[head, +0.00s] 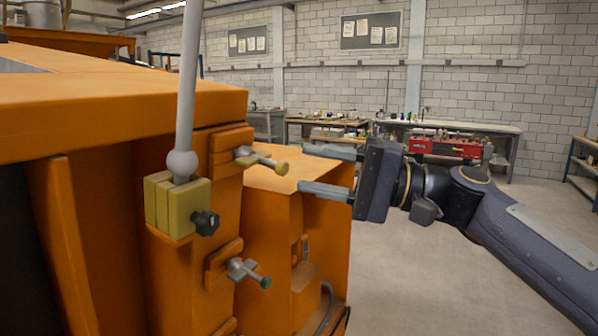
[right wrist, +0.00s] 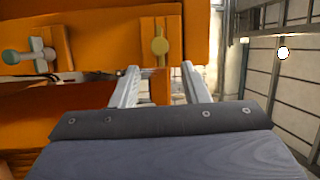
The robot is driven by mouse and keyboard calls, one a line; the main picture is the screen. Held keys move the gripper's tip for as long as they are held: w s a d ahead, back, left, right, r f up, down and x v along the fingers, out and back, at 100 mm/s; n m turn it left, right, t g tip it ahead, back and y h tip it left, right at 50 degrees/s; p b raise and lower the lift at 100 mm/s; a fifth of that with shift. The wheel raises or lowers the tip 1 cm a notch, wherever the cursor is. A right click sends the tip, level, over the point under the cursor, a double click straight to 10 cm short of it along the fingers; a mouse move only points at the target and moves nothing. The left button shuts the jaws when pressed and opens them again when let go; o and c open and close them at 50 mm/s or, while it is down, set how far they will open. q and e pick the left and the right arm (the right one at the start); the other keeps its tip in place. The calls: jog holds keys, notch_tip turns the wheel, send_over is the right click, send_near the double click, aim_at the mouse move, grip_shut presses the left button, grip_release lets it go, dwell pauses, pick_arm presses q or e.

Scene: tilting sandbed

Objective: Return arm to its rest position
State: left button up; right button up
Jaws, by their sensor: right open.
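My right gripper (head: 326,171) is open and empty, with its two pale fingers apart and pointing left toward the orange sandbed (head: 120,105). The arm comes in from the right. In the right wrist view the gripper (right wrist: 160,85) also shows nothing between its fingers. A yellow block (head: 168,205) with a black knob and an upright grey rod (head: 188,80) with a ball at its foot sits on the sandbed's front. Two small handles, an upper one (head: 262,160) and a lower one (head: 248,272), stick out beside it. My left gripper is not in view.
An orange cabinet (head: 268,225) stands below and left of the right gripper. Workbenches (head: 460,127) with tools and a red box (head: 445,147) stand along the back wall. The grey floor (head: 430,270) below the right arm is clear.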

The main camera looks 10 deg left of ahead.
jog(key=s+d+f+m+t+h+p, duration=0.1)
jog(key=s+d+f+h, duration=0.4)
jog(key=f, duration=0.6)
jog(key=s+d+f+m+t+h+p, duration=0.1)
jog(key=s+d+f+t+h, duration=0.2)
jog(key=s+d+f, duration=0.7)
jog(key=s+d+f+t+h, duration=0.2)
jog(key=s+d+f+h, duration=0.5)
jog(key=d+f, duration=0.3)
notch_tip(320, 180, down, 4)
jog(key=shift+s+d+f+m+h+p, duration=0.15)
jog(key=shift+s+f+m+h+p, duration=0.1)
jog(key=shift+s+m+h+p, duration=0.15)
